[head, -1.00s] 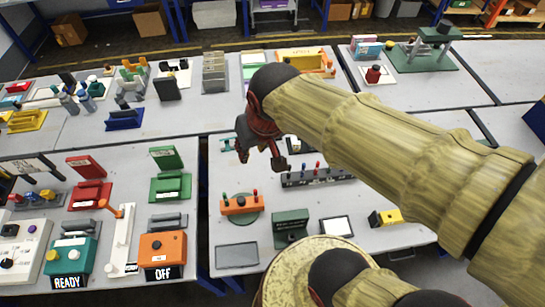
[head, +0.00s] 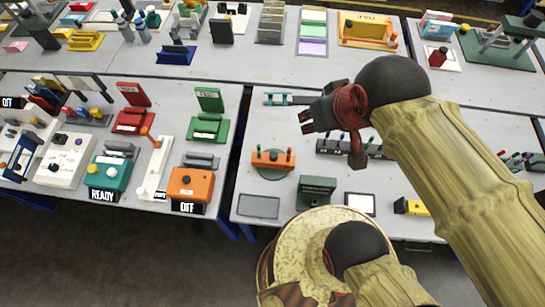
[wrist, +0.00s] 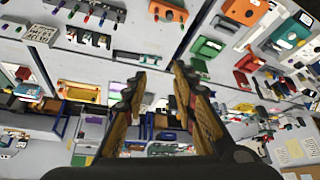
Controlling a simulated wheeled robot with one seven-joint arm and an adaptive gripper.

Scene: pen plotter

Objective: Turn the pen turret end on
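The pen turret (head: 272,160) is an orange bar with upright pens on a round green base. My gripper (head: 328,132) is in the air, up and right of the turret in the head view. Its fingers are spread and empty, and they also show in the wrist view (wrist: 160,105). Nothing touches the turret.
A dark pen rack (head: 355,148) is right of the turret. A grey flat pad (head: 259,206), a dark green block (head: 315,190) and a framed white pad (head: 360,203) lie in front. An orange box (head: 190,187) with an OFF display is to the left, across a table gap.

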